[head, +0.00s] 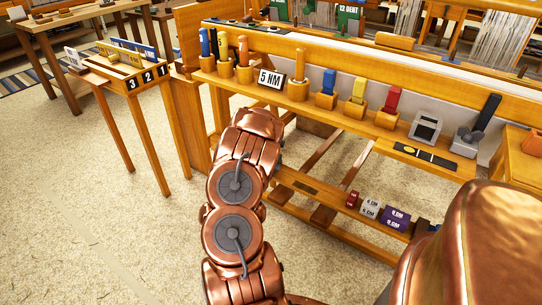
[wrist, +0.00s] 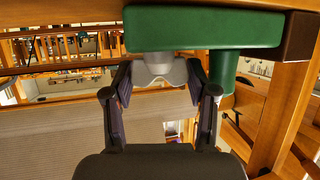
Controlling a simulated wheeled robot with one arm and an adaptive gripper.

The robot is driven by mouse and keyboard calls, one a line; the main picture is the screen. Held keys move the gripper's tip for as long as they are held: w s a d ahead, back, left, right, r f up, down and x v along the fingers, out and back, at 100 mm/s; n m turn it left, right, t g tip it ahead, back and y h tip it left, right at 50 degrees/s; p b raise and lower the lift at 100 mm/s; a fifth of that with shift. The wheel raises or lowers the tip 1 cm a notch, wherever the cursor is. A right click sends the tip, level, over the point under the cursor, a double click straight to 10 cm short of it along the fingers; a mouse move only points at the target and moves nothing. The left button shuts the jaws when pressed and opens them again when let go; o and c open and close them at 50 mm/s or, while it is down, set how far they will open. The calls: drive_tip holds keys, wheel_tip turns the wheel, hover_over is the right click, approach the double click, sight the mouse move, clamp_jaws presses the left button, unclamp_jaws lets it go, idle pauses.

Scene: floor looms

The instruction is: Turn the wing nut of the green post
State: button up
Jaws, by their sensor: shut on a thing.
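In the wrist view a green block (wrist: 205,28) spans the top of the picture, with a green cylinder (wrist: 223,68) hanging from it at the right. A pale grey wing nut (wrist: 163,69) sits under the block. My gripper (wrist: 160,76) has one dark finger on each side of the wing nut and is shut on it. In the head view my copper arm reaches toward the wooden bench, and my gripper and the green post's wing nut are hidden.
A lower rail bears small weight blocks (head: 395,217). A small numbered table (head: 130,70) stands at the left. The carpet at lower left is clear.

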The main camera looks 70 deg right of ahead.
drive_tip(key=n+t, duration=0.2)
drive_tip(key=n+t+y, duration=0.1)
drive_tip(key=n+t, duration=0.2)
drive_tip(key=shift+s+t+y+p, duration=0.2)
drive_tip(key=shift+t+y+p, duration=0.1)
drive_tip(key=shift+p, duration=0.1)
drive_tip(key=n+t+p, duration=0.1)
drive_tip(key=n+t+y+p, duration=0.2)
drive_tip(key=shift+w+d+r+n, duration=0.1)
drive_tip(key=shift+r+n, duration=0.15)
drive_tip(key=shift+n, duration=0.05)
drive_tip(key=shift+w+f+n+t+y+p, duration=0.1)
drive_tip(key=shift+n+t+y+p, duration=0.55)
drive_tip(key=shift+p, duration=0.35)
drive_tip(key=o, duration=0.9)
drive_tip(key=shift+f, duration=0.1)
drive_tip(key=v, duration=1.2)
